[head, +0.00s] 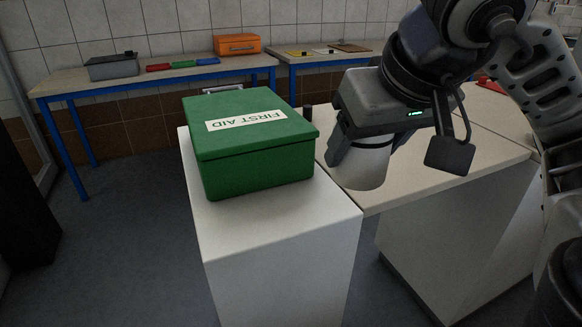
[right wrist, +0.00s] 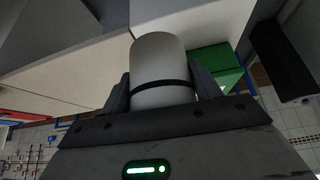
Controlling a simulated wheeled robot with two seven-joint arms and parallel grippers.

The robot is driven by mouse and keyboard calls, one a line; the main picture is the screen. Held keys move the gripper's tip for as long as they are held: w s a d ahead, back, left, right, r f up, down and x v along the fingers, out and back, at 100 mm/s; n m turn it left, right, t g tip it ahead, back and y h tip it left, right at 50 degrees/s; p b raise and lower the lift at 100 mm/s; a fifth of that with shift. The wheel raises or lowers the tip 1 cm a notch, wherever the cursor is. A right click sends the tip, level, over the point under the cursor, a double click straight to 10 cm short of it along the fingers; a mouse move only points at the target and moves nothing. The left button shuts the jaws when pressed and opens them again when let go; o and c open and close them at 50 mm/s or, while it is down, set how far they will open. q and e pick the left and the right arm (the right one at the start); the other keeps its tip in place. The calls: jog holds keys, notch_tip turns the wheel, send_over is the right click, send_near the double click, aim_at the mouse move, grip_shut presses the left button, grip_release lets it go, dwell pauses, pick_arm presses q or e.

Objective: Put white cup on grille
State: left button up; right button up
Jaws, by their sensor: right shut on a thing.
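The white cup (head: 361,165) is a plain cylinder held in my right gripper (head: 350,148), which is shut on it. In the head view it hangs just right of the green first aid box, near the gap between two white counters. In the right wrist view the cup (right wrist: 160,68) sits between the two fingers of the gripper (right wrist: 160,88), with a dark band across it. Whether the cup touches a surface is not clear. I cannot make out a grille in either view. My left gripper is not in view.
A green first aid box (head: 253,150) stands on the near white pedestal (head: 275,235), close to the cup. A light counter (head: 440,180) lies to the right under my arm. Blue-legged tables (head: 150,80) with boxes stand along the back wall. The pedestal's front is clear.

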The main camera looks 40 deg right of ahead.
jog(key=shift+w+f, duration=0.2)
jog(key=shift+w, duration=0.15)
jog(key=shift+w+d+f+b, duration=0.1)
jog(key=shift+w+f+b, duration=0.2)
jog(key=shift+w, duration=0.2)
jog(key=shift+w+d+f+b, duration=0.1)
jog(key=shift+w+f+b, duration=0.05)
jog(key=shift+w+f, duration=0.3)
jog(key=w+f, duration=0.2)
jog(key=w, duration=0.1)
jog(key=w+f, duration=0.2)
jog(key=w, duration=0.1)
jog(key=w+d+f, duration=0.1)
jog(key=w+f, duration=0.1)
jog(key=w, duration=0.1)
jog(key=shift+d+f+b, duration=0.1)
jog(key=shift+f+b, duration=0.2)
jog(key=shift+f, duration=0.05)
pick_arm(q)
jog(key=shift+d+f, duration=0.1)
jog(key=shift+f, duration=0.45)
pick_arm(e)
jog(key=shift+w+f, duration=0.2)
jog(key=shift+f, duration=0.75)
jog(key=shift+w+f, duration=0.2)
jog(key=shift+f, duration=0.75)
